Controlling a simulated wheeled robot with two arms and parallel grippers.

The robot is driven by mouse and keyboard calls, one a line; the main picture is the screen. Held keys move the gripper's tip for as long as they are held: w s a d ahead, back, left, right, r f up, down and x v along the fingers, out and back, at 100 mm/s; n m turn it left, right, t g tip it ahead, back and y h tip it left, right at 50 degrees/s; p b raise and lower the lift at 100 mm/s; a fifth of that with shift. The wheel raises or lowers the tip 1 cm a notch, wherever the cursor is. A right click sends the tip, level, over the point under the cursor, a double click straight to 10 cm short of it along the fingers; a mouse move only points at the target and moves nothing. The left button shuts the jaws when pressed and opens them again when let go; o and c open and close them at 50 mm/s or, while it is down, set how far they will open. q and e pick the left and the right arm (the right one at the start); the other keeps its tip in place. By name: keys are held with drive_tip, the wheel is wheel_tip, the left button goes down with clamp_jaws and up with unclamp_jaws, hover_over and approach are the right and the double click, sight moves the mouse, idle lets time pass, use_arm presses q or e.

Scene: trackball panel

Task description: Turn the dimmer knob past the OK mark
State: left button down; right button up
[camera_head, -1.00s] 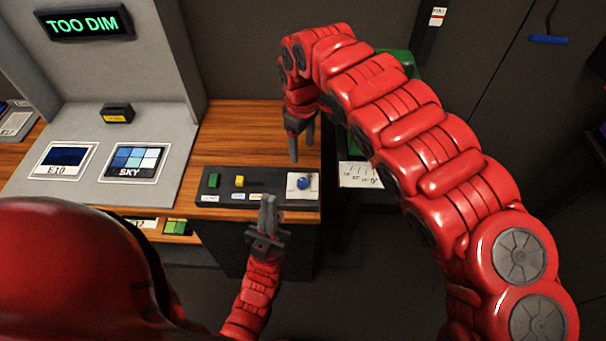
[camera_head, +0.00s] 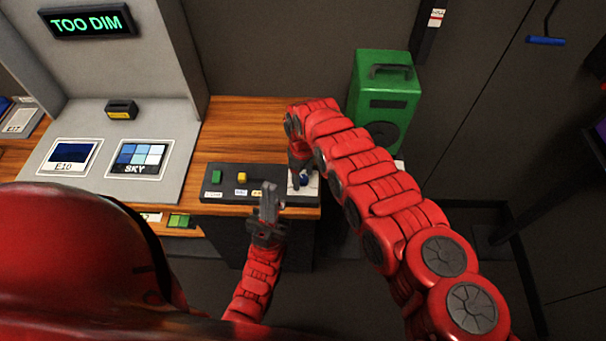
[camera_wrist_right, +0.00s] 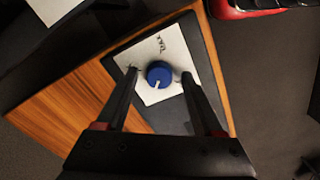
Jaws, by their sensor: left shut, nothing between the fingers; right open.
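The blue dimmer knob (camera_head: 305,179) sits on a white plate (camera_head: 312,188) at the right end of the dark control panel (camera_head: 230,193). In the right wrist view the knob (camera_wrist_right: 159,74) has a pale pointer line and lies between the spread fingers of my right gripper (camera_wrist_right: 160,80). My right gripper (camera_head: 300,183) is open above the knob, partly covering it; contact cannot be told. The marks on the plate are too small to read. My left gripper (camera_head: 268,187) is shut and empty at the panel's front edge. A sign (camera_head: 87,22) reads TOO DIM.
A green switch (camera_head: 217,177) and a yellow one (camera_head: 242,177) are on the panel's left part. A green box with a handle (camera_head: 384,95) stands behind my right arm. Cards marked E10 (camera_head: 70,157) and SKY (camera_head: 141,158) lie on the grey stand. The wooden top (camera_head: 240,125) behind the panel is clear.

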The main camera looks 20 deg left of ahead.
clamp_jaws()
idle(0.4)
